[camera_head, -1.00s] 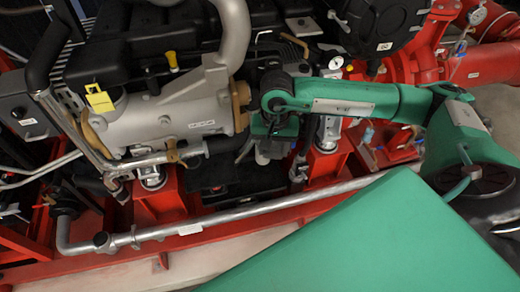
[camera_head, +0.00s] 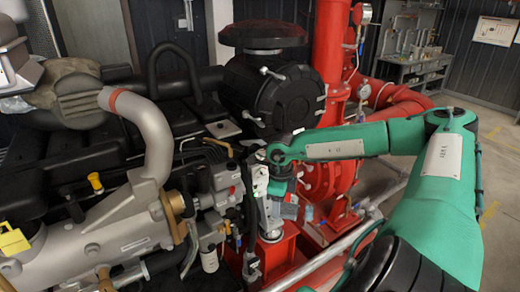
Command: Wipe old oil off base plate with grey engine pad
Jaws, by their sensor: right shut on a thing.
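My right arm reaches in from the right, and its gripper (camera_head: 279,187) points down beside the engine, above the red frame. It is shut on a small grey piece (camera_head: 288,210), which looks like the grey engine pad. Its outline is hard to tell from the parts around it. The red base (camera_head: 272,250) shows below and around the gripper. Any plate surface right under the gripper is hidden, and I can make out no oil. My left gripper is not in view.
The grey engine housing (camera_head: 90,245) with its curved pipe (camera_head: 152,130) fills the left. A black round housing (camera_head: 275,95) stands behind my gripper. Red pump pipes (camera_head: 330,60) stand behind my forearm. A metal rail (camera_head: 325,260) runs along the front. Open floor lies at the right.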

